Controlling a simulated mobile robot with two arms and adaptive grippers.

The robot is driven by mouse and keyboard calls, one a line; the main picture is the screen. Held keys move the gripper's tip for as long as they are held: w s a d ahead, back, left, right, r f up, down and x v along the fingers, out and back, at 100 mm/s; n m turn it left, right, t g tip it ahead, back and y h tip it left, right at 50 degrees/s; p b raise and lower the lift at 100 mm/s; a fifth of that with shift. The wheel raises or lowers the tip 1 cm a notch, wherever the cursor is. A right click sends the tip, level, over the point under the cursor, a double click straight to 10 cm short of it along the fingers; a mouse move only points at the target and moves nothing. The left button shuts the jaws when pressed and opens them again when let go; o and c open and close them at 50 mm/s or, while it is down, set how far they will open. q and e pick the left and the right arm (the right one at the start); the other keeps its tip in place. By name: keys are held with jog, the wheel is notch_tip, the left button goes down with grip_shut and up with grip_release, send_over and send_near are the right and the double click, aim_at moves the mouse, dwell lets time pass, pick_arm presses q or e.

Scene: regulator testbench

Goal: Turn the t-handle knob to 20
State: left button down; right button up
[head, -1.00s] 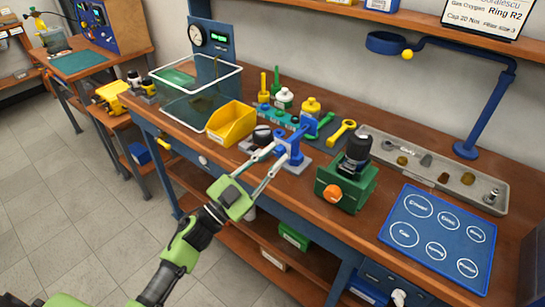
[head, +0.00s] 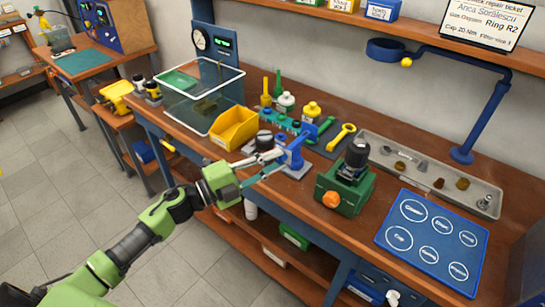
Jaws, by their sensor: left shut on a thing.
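A blue fixture (head: 297,157) stands on a grey base near the front edge of the workbench, with a blue arm at its top. I take it to carry the t-handle knob. My left gripper (head: 280,161) reaches in from the left. Its fingers are shut on the near left side of the blue fixture, on what looks like the t-handle. The fingers and the small scale hide the handle itself, and I cannot read any setting mark. My right gripper is out of view.
A yellow bin (head: 232,128) and a clear tank (head: 200,105) stand left of the fixture. A green vise block (head: 345,190) with an orange knob stands to its right. Beyond are a blue mat (head: 430,240) and a grey parts tray (head: 420,170).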

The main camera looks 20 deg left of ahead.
pick_arm(q)
jog(key=shift+r+m+g+y+p, duration=0.15)
jog(key=shift+m+g+y+p, duration=0.25)
jog(key=shift+m+p, duration=0.7)
jog(key=shift+r+m+g+y+p, duration=0.1)
jog(key=shift+m+g+y+p, duration=0.25)
jog(key=shift+m+p, duration=0.75)
jog(key=shift+m, duration=0.3)
jog(key=c, duration=1.8)
grip_release()
jog(key=shift+f, duration=0.1)
jog(key=shift+c, duration=0.2)
jog(key=v, duration=1.2)
jog(key=shift+a, duration=0.1)
